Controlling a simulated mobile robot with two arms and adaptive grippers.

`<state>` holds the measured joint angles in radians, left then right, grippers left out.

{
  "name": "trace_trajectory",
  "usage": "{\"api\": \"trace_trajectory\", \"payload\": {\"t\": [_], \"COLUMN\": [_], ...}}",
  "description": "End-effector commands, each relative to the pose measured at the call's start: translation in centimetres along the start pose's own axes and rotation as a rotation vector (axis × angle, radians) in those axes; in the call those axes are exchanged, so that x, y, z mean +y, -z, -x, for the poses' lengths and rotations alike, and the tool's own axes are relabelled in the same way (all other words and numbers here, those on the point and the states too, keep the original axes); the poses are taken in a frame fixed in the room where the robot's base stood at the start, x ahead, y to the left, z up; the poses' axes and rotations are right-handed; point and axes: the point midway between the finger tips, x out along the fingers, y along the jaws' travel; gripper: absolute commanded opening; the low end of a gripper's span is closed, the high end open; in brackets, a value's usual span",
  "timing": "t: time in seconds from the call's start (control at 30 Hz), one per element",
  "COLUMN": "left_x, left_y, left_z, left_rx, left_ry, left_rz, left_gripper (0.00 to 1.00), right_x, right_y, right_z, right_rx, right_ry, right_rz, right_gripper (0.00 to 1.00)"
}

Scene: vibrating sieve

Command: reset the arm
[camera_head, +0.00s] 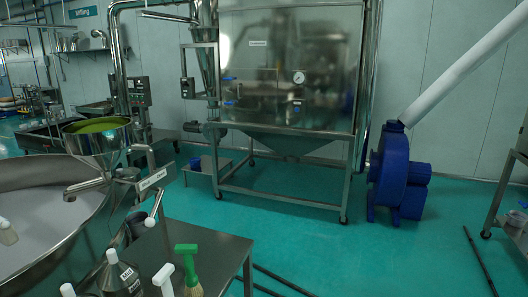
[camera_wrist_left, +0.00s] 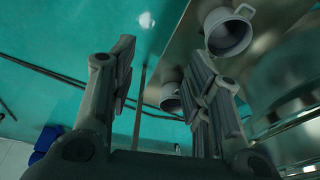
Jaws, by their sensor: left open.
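My left gripper (camera_wrist_left: 165,75) shows in the left wrist view, with its two dark grey fingers spread apart and nothing between them. Teal floor shows through the gap. A grey cup with a handle (camera_wrist_left: 228,31) is beyond the right finger, near a metal surface. A second grey cup (camera_wrist_left: 170,97) shows partly behind the right finger. I cannot tell how far the cups are from the fingers. Neither gripper appears in the head view, and my right gripper is in no view.
In the head view, a large round sieve (camera_head: 30,166) stands at left. A metal table (camera_head: 215,250) at the front holds bottles and a green-handled brush (camera_head: 187,262). A steel cabinet machine (camera_head: 290,70) and a blue blower (camera_head: 395,175) stand behind. Open floor (camera_head: 300,235) lies between.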

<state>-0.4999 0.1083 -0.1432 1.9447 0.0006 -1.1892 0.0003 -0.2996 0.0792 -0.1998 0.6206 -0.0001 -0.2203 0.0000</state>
Motion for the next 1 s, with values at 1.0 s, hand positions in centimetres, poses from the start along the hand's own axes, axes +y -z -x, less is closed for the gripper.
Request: {"api": "trace_trajectory", "payload": {"t": [1.0], "left_x": [1.1], "left_y": [-27.4], "left_z": [-30.4], "left_rx": [-0.151], "left_ry": [-0.015], "left_rz": [-0.035], "left_gripper": [0.45], "right_x": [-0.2], "right_y": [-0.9], "right_z": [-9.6], "right_rx": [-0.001], "right_ry": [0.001], "right_rz": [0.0], "right_gripper": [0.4]}}
